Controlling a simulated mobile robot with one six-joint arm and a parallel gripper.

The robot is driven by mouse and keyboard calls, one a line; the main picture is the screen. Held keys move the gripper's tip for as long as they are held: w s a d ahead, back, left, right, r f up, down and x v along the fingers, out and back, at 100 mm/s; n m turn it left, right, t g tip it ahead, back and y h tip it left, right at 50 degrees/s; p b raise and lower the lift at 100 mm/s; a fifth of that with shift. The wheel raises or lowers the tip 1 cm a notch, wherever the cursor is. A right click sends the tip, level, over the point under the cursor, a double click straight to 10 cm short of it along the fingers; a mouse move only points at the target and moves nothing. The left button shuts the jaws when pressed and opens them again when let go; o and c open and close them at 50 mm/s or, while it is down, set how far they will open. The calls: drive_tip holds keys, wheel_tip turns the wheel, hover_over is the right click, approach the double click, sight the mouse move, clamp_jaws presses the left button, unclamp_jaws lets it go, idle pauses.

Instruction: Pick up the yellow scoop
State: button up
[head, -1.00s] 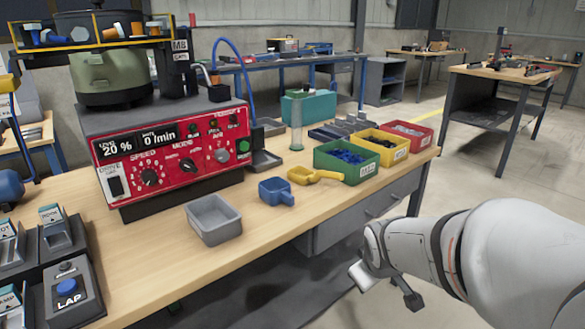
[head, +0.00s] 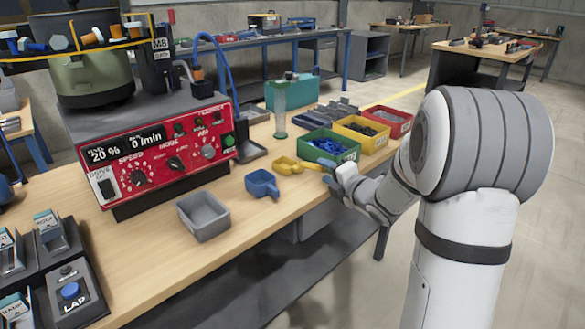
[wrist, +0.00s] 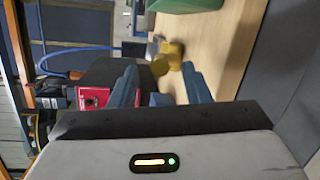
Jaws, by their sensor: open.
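The yellow scoop (head: 287,165) lies on the wooden bench, between the blue scoop (head: 262,184) and the green bin (head: 328,148). Its handle points right, toward my gripper (head: 327,173), which is low over the bench's front edge at the handle end. In the wrist view, my gripper's two blue fingers (wrist: 160,76) are apart. The yellow scoop (wrist: 168,57) shows just past the fingertips, closer to the right finger. Nothing is held. Whether a finger touches the handle cannot be told.
The yellow bin (head: 361,134) and red bin (head: 391,122) stand behind the green bin. A grey tray (head: 204,215) sits left of the blue scoop. A clear cylinder (head: 280,115) stands behind the yellow scoop. The red control box (head: 160,158) is at the left.

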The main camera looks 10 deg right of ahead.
sight(314, 167)
drive_tip(key=x, duration=0.5)
drive_tip(key=shift+s+a+f+b, duration=0.15)
drive_tip(key=shift+s+a+b, duration=0.1)
drive_tip(key=shift+b, duration=0.1)
drive_tip(key=shift+w+a, duration=0.2)
drive_tip(key=shift+w, duration=0.35)
drive_tip(key=shift+c, duration=0.4)
clamp_jaws()
